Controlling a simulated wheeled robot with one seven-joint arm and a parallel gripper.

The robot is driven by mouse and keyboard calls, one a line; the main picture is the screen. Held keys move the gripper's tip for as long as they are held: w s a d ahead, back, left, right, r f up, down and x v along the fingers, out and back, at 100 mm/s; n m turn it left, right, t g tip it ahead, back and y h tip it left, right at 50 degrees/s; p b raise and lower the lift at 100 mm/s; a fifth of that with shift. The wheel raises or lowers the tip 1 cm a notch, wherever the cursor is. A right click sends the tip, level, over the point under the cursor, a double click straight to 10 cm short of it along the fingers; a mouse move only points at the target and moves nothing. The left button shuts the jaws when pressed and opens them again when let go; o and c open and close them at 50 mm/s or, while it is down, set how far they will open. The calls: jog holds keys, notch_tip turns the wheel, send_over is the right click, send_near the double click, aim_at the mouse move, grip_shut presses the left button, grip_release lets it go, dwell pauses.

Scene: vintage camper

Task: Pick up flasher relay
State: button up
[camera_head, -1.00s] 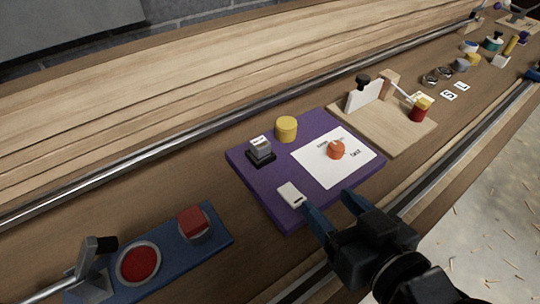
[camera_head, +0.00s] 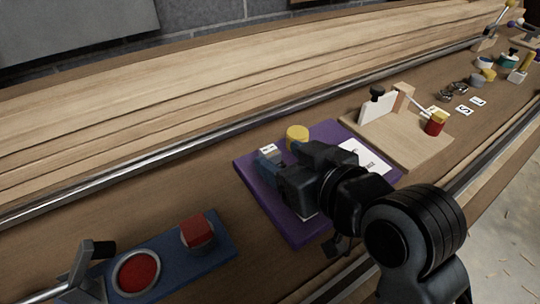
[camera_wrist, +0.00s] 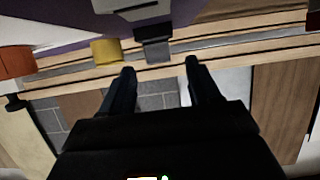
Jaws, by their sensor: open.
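A small grey block with a white top label, which looks like the flasher relay (camera_head: 267,149), is at the back left of the purple mat (camera_head: 245,172). My gripper (camera_head: 285,163) is over the mat, close in front of the block, and hides its lower part. In the wrist view the block (camera_wrist: 153,48) shows above the gap between the open, empty fingers of my gripper (camera_wrist: 159,68). It looks apart from both fingers.
A yellow cylinder (camera_head: 297,137) stands just right of the block. A white sheet (camera_head: 368,157) lies on the mat, partly hidden. A blue panel (camera_head: 222,248) with red parts is at left front. A wooden board (camera_head: 408,146) with a lever is at right.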

aim_at(270, 159)
jog(key=shift+x, duration=1.25)
jog(key=shift+c, duration=0.3)
jog(key=c, duration=1.1)
